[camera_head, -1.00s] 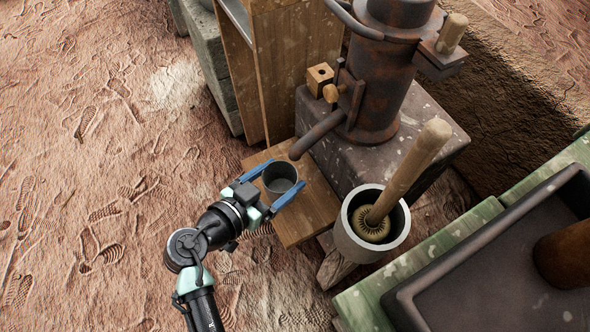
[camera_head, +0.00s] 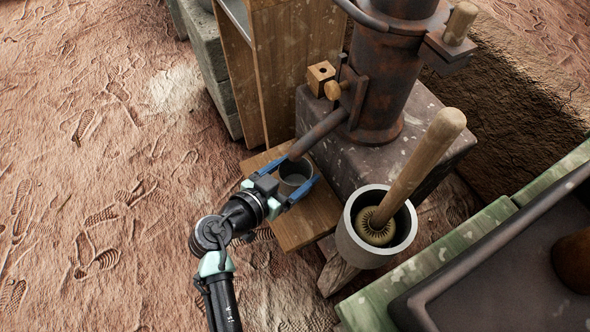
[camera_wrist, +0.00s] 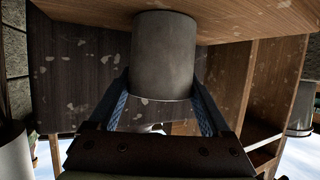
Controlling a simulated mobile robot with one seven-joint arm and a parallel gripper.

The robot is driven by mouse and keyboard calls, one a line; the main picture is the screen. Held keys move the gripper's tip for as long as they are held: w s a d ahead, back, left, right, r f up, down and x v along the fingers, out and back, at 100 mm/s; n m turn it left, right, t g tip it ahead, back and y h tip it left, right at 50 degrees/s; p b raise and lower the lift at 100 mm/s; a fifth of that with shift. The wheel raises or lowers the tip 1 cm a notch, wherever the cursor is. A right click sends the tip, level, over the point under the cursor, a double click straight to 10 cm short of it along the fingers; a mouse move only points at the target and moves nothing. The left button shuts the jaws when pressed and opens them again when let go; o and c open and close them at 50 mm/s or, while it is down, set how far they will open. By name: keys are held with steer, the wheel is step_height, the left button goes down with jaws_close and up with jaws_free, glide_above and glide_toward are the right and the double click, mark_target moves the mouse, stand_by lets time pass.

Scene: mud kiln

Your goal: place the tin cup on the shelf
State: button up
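The tin cup (camera_head: 296,184) is a small grey cylinder, upright and open at the top. My gripper (camera_head: 294,177) has its two blue fingers along opposite sides of it and is shut on it. In the wrist view the cup (camera_wrist: 164,55) fills the space between the fingers (camera_wrist: 163,95). The low wooden shelf board (camera_head: 312,215) lies directly under the cup. The cup's base is at or just above the board; I cannot tell whether it touches.
A rusty pipe (camera_head: 320,133) slopes down from the metal cylinder (camera_head: 383,85) and ends just above the cup. A wooden cabinet (camera_head: 290,75) stands behind. Bare earth lies open at the left.

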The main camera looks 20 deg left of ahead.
steer(key=shift+o, duration=1.3)
steer(key=shift+r, duration=0.15)
steer(key=p+v, duration=0.3)
steer(key=v, duration=0.9)
